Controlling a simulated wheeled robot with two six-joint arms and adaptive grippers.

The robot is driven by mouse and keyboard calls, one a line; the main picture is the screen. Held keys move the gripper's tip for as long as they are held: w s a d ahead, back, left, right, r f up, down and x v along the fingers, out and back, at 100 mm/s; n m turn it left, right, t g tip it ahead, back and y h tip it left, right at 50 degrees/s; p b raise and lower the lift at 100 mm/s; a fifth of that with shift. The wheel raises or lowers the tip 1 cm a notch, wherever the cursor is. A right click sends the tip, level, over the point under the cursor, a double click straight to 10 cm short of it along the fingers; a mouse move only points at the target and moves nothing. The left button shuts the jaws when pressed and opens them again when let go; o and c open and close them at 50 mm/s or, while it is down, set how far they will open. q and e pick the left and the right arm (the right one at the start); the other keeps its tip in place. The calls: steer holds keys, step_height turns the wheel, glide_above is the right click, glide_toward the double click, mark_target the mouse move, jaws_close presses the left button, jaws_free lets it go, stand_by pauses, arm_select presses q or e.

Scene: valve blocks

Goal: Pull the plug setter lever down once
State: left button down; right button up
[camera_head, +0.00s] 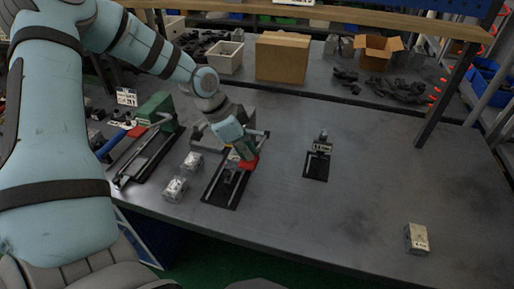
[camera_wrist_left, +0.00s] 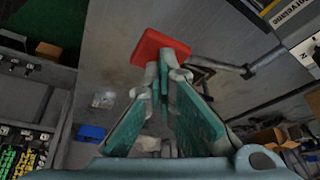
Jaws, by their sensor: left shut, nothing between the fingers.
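The plug setter appears to be the fixture with a dark base plate (camera_head: 221,194) and a grey frame, left of centre on the bench. A red lever handle (camera_head: 249,164) shows at its right side. The handle also shows as a red block in the left wrist view (camera_wrist_left: 158,45). My left gripper (camera_head: 243,154) is shut and empty, its fingertips right at the red handle. I cannot tell whether they touch it. The gripper hides part of the fixture. My right gripper is not in view.
Two small valve blocks (camera_head: 175,189) (camera_head: 193,161) sit between the fixtures. A small stand (camera_head: 317,165) and another block (camera_head: 416,238) are to the right. The bench's right side is largely clear.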

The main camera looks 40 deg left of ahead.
arm_select(q)
steer(key=shift+f+b, duration=3.95)
steer(key=shift+f, duration=0.35)
step_height(320, 180, up, 14)
steer(key=p, duration=1.2)
steer(key=shift+r, duration=0.15)
steer(key=shift+f, duration=0.2)
